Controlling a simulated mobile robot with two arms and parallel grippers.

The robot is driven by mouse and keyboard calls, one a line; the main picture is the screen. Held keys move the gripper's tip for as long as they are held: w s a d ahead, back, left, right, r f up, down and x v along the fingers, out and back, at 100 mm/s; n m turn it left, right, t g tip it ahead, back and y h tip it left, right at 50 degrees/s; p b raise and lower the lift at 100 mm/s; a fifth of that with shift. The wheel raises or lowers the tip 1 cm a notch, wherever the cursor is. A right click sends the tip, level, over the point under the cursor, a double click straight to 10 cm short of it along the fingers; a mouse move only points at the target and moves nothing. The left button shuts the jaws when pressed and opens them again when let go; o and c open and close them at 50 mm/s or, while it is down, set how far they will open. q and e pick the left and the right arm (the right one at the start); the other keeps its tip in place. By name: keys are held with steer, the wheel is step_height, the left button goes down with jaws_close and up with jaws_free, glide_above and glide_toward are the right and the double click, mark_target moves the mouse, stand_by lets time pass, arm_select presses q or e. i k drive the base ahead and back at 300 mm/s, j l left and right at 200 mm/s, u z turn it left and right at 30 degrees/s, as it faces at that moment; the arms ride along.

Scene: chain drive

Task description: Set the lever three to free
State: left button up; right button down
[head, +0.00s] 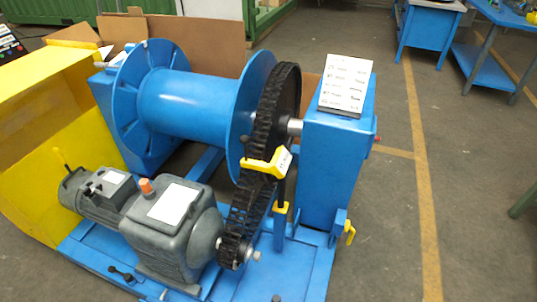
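A yellow lever (264,164) with a small white label sits at the chain, on a dark upright post. Its label is too small to read. A second yellow handle (350,232) is low on the right side of the blue frame. A thin yellow lever (61,158) stands on the grey motor (105,192) at the left. A small black lever (121,272) lies near the front left of the base. I cannot tell which of these is lever three or what position it is in. Neither of my grippers is in view.
A black chain (262,150) runs from the large sprocket beside the blue drum (195,102) down to a small sprocket. A white plate (345,83) with unreadable lines tops the blue housing (335,160). A yellow guard (45,130) stands left. Floor at right is clear.

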mark_target(128, 277)
steer(key=u, duration=1.75)
steer(key=j+z, duration=0.15)
steer(key=z, duration=0.2)
steer(key=i+j+z, duration=0.1)
steer(key=z, duration=0.25)
steer(key=j+z, duration=0.35)
steer(key=i+l, duration=0.05)
steer(key=l, duration=0.05)
